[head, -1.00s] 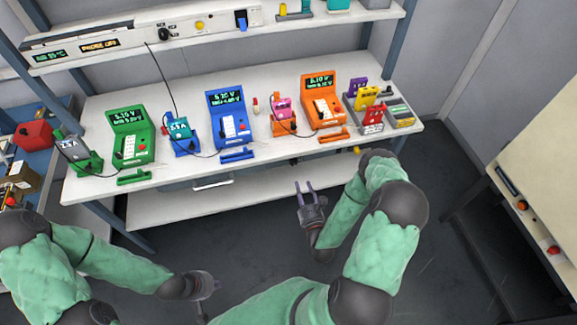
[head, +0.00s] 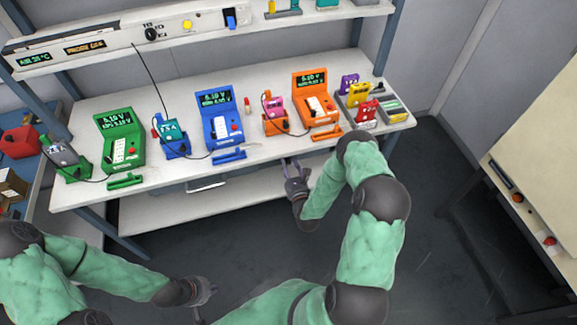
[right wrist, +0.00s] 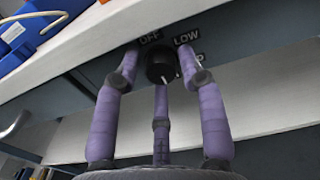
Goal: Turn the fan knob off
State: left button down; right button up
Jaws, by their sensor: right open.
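A black round knob (right wrist: 160,65) with a white pointer line sits on the dark panel under the bench edge in the right wrist view. "OFF" is printed at its upper left and "LOW" at its upper right; a third label is partly hidden by a finger. The pointer is toward the bottom. My right gripper (right wrist: 163,80) is open, with purple fingers to the left, right and below the knob; contact cannot be told. In the head view my right gripper (head: 291,165) is at the bench's front edge. My left gripper (head: 206,293) hangs low, apparently open and empty.
The white bench (head: 85,190) overhangs the panel. Green (head: 122,142), blue (head: 220,122) and orange (head: 315,102) testers stand on it, with holders and cables. Another black knob (head: 152,33) is on the upper shelf panel. The floor in front is clear.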

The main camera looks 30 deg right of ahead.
grip_shut()
